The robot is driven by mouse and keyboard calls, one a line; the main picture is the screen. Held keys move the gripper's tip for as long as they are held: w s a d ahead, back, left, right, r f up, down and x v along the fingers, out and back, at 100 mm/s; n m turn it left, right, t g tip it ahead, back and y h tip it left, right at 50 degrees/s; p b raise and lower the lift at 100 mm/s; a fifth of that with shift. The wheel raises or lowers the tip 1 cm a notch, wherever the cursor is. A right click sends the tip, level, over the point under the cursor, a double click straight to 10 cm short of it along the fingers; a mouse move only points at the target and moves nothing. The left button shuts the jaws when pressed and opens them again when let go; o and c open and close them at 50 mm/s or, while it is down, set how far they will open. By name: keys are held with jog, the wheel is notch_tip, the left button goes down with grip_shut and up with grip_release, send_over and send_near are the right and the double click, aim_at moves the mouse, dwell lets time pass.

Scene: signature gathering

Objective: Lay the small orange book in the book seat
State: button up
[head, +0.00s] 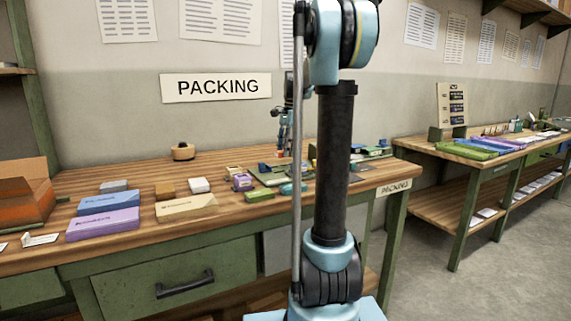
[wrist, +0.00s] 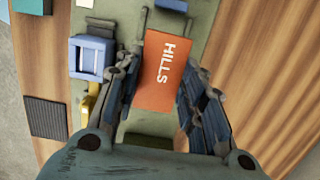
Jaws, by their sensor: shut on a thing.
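The small orange book (wrist: 165,75), marked HILLS, lies between the two fingers of my gripper (wrist: 160,88) in the wrist view. My gripper is shut on it, with a finger along each long side. A long olive-green board (wrist: 223,20) lies beneath the book on the wooden table. I cannot make out the book seat for certain; the fingers and book hide part of the board. In the head view my arm hides part of this area, and the book cannot be told clearly there.
In the wrist view a blue-framed block (wrist: 90,57) and a yellow piece (wrist: 88,108) sit left of the fingers. A dark ribbed pad (wrist: 46,117) lies further left. In the head view, purple (head: 103,224) and blue (head: 109,201) boxes stand on the packing table (head: 165,241).

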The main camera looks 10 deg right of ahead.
aim_at(286, 168)
jog(key=shift+a+f, duration=0.1)
jog(key=shift+f, duration=2.4)
jog(key=shift+s+f, duration=0.1)
jog(key=shift+f, duration=0.05)
jog(key=o, duration=1)
jog(key=shift+o, duration=0.2)
jog(key=r, duration=0.4)
jog(key=d+r, duration=0.1)
jog(key=r, duration=0.7)
jog(key=shift+w+d+r, duration=0.1)
jog(key=shift+w+d, duration=0.25)
jog(key=shift+s, duration=0.1)
